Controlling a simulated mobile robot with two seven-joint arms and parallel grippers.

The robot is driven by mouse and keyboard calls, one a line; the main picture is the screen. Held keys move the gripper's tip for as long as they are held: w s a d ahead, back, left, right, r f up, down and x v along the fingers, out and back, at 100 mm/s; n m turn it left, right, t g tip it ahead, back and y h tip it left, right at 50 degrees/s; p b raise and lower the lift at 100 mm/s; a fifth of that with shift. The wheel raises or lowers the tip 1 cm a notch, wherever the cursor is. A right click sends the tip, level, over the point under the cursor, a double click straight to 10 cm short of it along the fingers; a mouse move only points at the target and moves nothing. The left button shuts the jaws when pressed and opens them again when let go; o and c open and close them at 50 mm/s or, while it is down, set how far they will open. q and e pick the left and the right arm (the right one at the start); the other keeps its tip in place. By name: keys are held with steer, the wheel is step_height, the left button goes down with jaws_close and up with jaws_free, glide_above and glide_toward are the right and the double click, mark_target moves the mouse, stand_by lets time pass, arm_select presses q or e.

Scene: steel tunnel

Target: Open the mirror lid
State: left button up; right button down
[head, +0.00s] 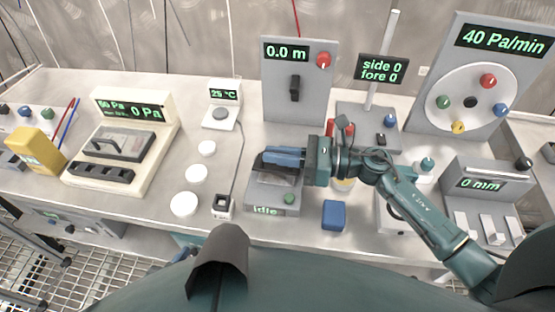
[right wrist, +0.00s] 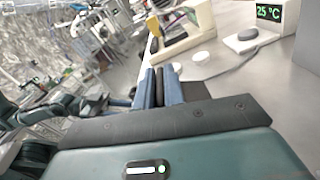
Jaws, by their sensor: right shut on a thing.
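A grey device with a green "Idle" display (head: 266,210) stands at the front middle of the bench. A dark flat plate (head: 262,162), which looks like the mirror lid, is over its top. My right gripper (head: 268,157) reaches in from the right, its blue fingers at this plate and shut on it. The gripper hides much of the plate, so its tilt is hard to tell. In the right wrist view the blue fingers (right wrist: 160,85) are close together, with a dark surface (right wrist: 195,91) beside them. My left gripper is not in view.
A blue block (head: 333,215) stands right of the device. A small black-and-white switch box (head: 223,206) and white discs (head: 196,174) lie to its left. A tall grey panel reading "0.0 m" (head: 298,105) stands behind. A cabled "25 °C" sensor (head: 220,117) is at the back left.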

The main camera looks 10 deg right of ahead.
steer(key=shift+w+d+r+m, duration=0.15)
steer(key=shift+w+m, duration=0.15)
arm_select(q)
steer(key=shift+d+f+b, duration=0.1)
steer(key=shift+f+b, duration=0.3)
steer(key=shift+b, duration=0.05)
arm_select(e)
steer(key=shift+w+d+r, duration=0.15)
steer(key=shift+w+r, duration=0.1)
steer(key=shift+w, duration=0.1)
arm_select(q)
steer(key=shift+r, duration=0.1)
